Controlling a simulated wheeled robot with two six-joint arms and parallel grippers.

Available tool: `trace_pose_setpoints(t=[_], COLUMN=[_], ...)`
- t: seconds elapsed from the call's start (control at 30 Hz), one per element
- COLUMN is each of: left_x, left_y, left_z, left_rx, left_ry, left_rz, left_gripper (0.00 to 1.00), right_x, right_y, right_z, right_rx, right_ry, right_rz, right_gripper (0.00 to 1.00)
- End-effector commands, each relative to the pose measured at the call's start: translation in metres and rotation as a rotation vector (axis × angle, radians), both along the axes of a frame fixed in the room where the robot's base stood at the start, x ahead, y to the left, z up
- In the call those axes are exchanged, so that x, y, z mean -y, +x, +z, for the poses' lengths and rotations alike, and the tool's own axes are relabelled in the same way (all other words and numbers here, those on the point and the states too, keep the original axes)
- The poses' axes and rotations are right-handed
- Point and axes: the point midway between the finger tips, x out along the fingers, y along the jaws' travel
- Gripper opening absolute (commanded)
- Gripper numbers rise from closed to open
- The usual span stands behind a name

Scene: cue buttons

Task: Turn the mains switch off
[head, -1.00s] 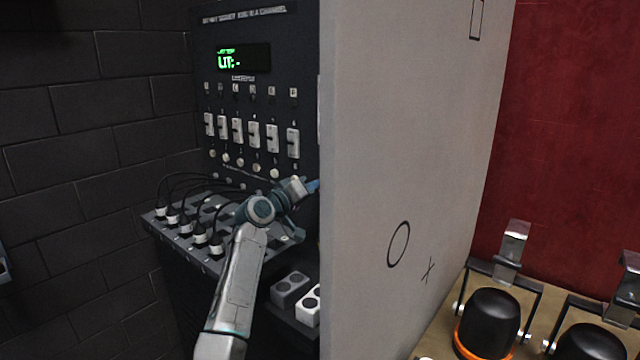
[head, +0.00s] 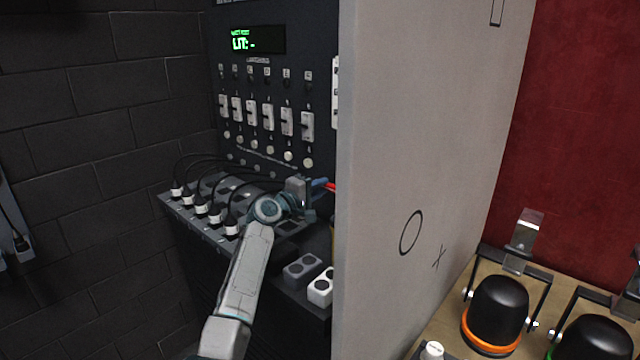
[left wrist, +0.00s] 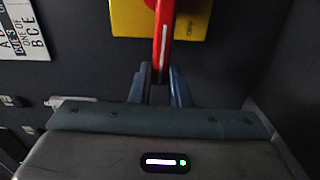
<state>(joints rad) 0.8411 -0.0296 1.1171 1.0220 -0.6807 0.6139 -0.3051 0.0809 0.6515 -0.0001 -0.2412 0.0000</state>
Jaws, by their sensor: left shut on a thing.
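The mains switch shows in the left wrist view as a yellow plate (left wrist: 190,22) with a red handle (left wrist: 163,40) that runs down the picture towards me. My left gripper (left wrist: 160,85) has its blue fingers on either side of the handle's near end and is shut on it. In the head view my left gripper (head: 322,185) is by the edge of the grey partition, with a small red piece of the handle (head: 331,187) at its fingertips. The partition hides the rest of the switch there. My right gripper is not in view.
The grey partition (head: 420,150) stands just right of the left gripper. A dark panel (head: 265,85) with a green display and several white switches is behind. A sloped socket strip (head: 190,222) with plugged cables lies below left. Black domed buttons (head: 497,308) stand at right.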

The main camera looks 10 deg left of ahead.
Motion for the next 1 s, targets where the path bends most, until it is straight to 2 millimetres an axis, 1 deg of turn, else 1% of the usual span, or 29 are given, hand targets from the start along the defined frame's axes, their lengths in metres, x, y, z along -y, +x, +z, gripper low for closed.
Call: trace_pose_setpoints(t=[0.2,0.63,0.67,0.73,0.77,1.0], left_x=[-0.0005,-0.0001,-0.0001,-0.0001,-0.0001,-0.0001], left_y=[0.0001,0.0000,0.0000,0.0000,0.0000,-0.0001], left_z=[-0.0045,-0.0057,-0.0057,-0.0056,-0.0054,-0.0044], left_rx=[-0.024,-0.029,-0.029,-0.028,-0.028,-0.026], left_ry=[-0.032,-0.037,-0.037,-0.038,-0.038,-0.037], left_rz=[0.001,0.000,0.000,0.000,0.000,0.000], left_gripper=[0.00,0.00,0.22,0.36,0.38,0.38], right_x=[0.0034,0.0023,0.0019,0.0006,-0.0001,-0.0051], right_y=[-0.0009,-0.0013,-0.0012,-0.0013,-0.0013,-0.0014], right_z=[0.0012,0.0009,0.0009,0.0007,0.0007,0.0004], right_rx=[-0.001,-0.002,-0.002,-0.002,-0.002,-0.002], right_ry=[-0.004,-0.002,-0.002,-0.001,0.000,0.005], right_rz=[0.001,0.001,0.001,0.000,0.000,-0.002], right_gripper=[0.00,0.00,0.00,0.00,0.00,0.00])
